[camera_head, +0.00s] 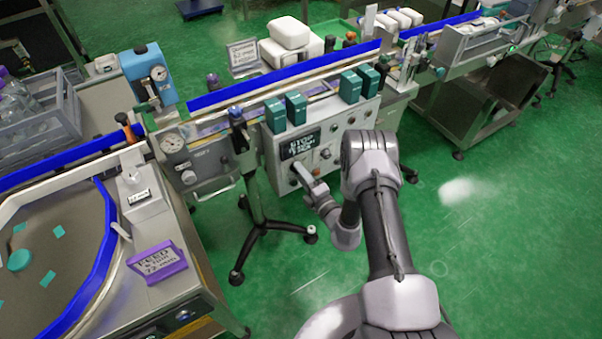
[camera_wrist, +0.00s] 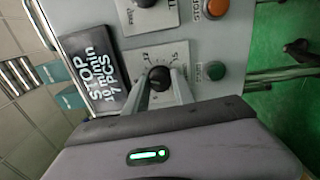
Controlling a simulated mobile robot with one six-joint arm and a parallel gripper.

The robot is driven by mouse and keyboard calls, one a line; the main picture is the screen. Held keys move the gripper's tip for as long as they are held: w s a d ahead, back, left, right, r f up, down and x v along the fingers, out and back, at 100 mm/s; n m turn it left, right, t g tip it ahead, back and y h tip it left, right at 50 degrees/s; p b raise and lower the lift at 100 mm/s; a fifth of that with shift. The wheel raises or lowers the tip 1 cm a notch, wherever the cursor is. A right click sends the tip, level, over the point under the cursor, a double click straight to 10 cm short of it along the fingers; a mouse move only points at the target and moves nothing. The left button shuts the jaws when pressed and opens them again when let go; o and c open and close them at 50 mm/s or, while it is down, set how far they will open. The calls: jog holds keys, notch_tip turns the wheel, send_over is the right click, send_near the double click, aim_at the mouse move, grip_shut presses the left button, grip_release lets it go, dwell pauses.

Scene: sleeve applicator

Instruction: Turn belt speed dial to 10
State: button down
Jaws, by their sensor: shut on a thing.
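A black dial (camera_wrist: 159,78) sits on a pale scale plate (camera_wrist: 166,58) with printed marks, in the middle of the wrist view. The marks are too small to read for sure, and so is the dial's setting. My gripper (camera_wrist: 160,80) is at the dial, with one finger on each side, shut on it. In the head view my gripper (camera_head: 300,174) reaches the lower left part of the control panel (camera_head: 345,131), and the dial cannot be made out there.
A second black dial (camera_wrist: 146,3) sits close by. An orange button (camera_wrist: 216,8) and a green button (camera_wrist: 215,70) are to the right. A black STOP sign (camera_wrist: 98,82) is to the left. A stand (camera_head: 259,200) with wheeled legs is left of my arm. Green floor is open on the right.

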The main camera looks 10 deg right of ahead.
jog(key=c, duration=1.1)
grip_release()
jog(key=shift+o, duration=0.2)
jog(key=p+v, duration=0.5)
jog(key=v, duration=1.2)
jog(key=shift+s+p, duration=0.2)
jog(key=shift+p, duration=0.1)
